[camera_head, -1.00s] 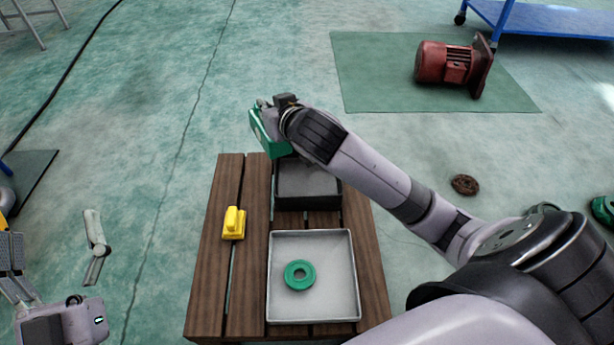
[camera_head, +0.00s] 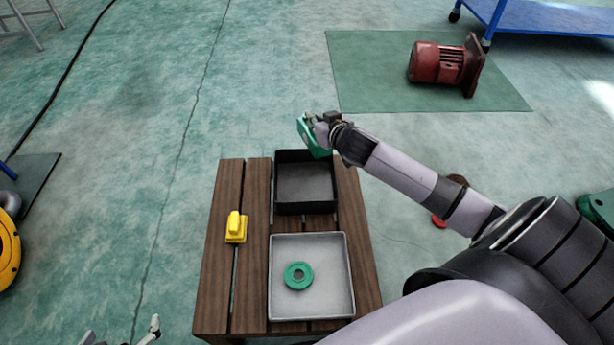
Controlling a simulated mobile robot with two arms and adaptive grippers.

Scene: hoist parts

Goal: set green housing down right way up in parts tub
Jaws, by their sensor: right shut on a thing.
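The green housing (camera_head: 311,138) is held tilted by my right gripper (camera_head: 318,126), above the far edge of the black tub (camera_head: 278,185). The gripper is shut on it and hides part of it. The black tub looks empty and stands at the far end of the wooden slatted table. A light grey tray (camera_head: 330,305) stands nearer and holds a green ring (camera_head: 299,276). I cannot tell from the picture which of the two is the parts tub. Only the fingertips of my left gripper (camera_head: 124,338) show at the bottom edge; its opening is unclear.
A yellow part (camera_head: 236,228) stands on the left slats of the wooden table (camera_head: 212,290). A red motor (camera_head: 440,63) lies on a green mat (camera_head: 360,80) at the back right. A blue cart (camera_head: 550,18) is behind it. The floor left of the table is mostly clear.

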